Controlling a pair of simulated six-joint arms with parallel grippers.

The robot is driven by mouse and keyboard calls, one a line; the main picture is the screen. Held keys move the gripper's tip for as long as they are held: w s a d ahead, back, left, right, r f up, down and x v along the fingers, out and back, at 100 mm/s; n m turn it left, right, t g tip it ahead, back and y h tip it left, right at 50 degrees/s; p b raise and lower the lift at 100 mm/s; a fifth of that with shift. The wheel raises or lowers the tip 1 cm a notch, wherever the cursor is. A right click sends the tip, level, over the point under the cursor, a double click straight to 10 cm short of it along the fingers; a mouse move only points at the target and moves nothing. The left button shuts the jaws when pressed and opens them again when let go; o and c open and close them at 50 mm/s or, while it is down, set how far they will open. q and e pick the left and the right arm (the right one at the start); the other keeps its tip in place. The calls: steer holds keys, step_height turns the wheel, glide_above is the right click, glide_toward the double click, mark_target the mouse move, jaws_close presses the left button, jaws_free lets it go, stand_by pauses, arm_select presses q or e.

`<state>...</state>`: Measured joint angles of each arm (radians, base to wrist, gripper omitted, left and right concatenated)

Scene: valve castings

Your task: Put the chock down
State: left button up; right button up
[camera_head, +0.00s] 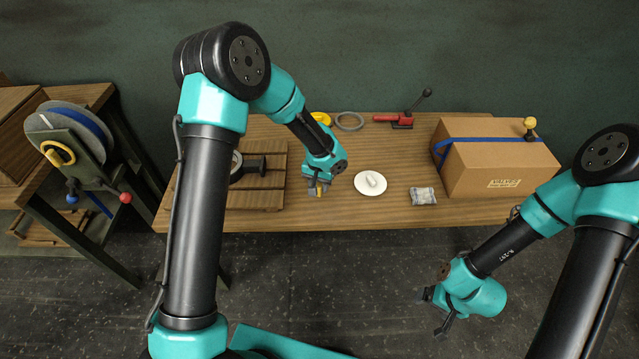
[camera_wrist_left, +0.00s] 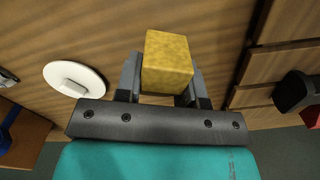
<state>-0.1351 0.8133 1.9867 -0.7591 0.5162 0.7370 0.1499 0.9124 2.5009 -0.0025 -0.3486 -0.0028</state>
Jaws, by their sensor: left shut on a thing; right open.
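The chock, a yellow block (camera_wrist_left: 167,62), sits between the fingers of my left gripper (camera_wrist_left: 163,80) in the left wrist view. The head view shows only a small bit of the yellow chock (camera_head: 319,192) at the tips of my left gripper (camera_head: 318,188). That gripper is shut on it, pointing down over the tabletop (camera_head: 310,218) near the front edge, between the slatted wooden pallet and a white disc. I cannot tell whether the chock touches the table. My right gripper (camera_head: 434,315) is open and empty, in front of the table over the floor.
The white disc (camera_head: 361,187) carries a small white piece. A bag (camera_head: 423,196) and strapped cardboard box (camera_head: 490,165) stand right. The pallet (camera_head: 258,200) holds a dark casting (camera_head: 252,167) at left. A red clamp (camera_head: 392,118) and grey ring (camera_head: 350,122) lie behind.

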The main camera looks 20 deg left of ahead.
mark_target(319, 202)
arm_select(q)
steer(key=shift+f, duration=3.15)
steer(key=shift+f, duration=0.25)
steer(key=o, duration=1)
steer(key=shift+r, duration=0.1)
step_height(319, 202, up, 17)
steer(key=shift+r, duration=0.1)
steer(key=s+a+f+n+h, duration=0.1)
steer(key=s+f, duration=0.6)
steer(key=s, duration=0.1)
steer(key=s+a+f+n+h, duration=0.1)
steer(key=s+a+f, duration=0.1)
steer(key=s+f, duration=0.6)
steer(key=s+a+f+n+h, duration=0.1)
steer(key=s+a+f, duration=0.1)
steer(key=s+f, duration=0.5)
steer(key=shift+s+f+t+h, duration=0.35)
steer(key=shift+s+t+h, duration=0.05)
steer(key=shift+s, duration=0.3)
